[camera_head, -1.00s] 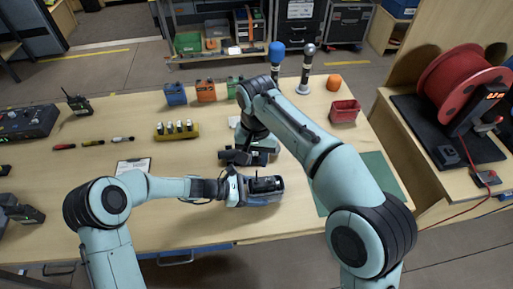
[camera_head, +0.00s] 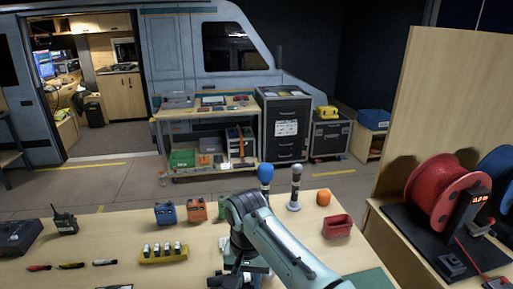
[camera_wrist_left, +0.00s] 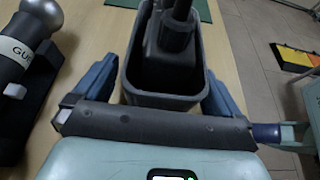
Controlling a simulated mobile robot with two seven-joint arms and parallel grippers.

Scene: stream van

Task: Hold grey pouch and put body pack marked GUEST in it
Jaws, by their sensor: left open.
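A grey pouch (camera_wrist_left: 160,100), open at the top, stands between the fingers of my left gripper (camera_wrist_left: 165,75) in the left wrist view. The blue fingers lie along its two sides, and the jaws are open. A dark upright piece (camera_wrist_left: 178,28) shows at the pouch's mouth; I cannot tell what it is. My right gripper (camera_head: 228,279) is low in the head view, partly cut off, beside dark gear; its jaws do not show clearly. The pouch and my left gripper are outside the head view. I cannot make out the GUEST body pack.
A silver-headed microphone (camera_wrist_left: 35,45) with a label reading "GU…" lies left in the wrist view. Blue (camera_head: 165,214) and orange (camera_head: 197,210) boxes, a yellow battery holder (camera_head: 163,257), standing microphones (camera_head: 295,190) and a red bin (camera_head: 338,227) occupy the table. A cable reel (camera_head: 440,195) stands right.

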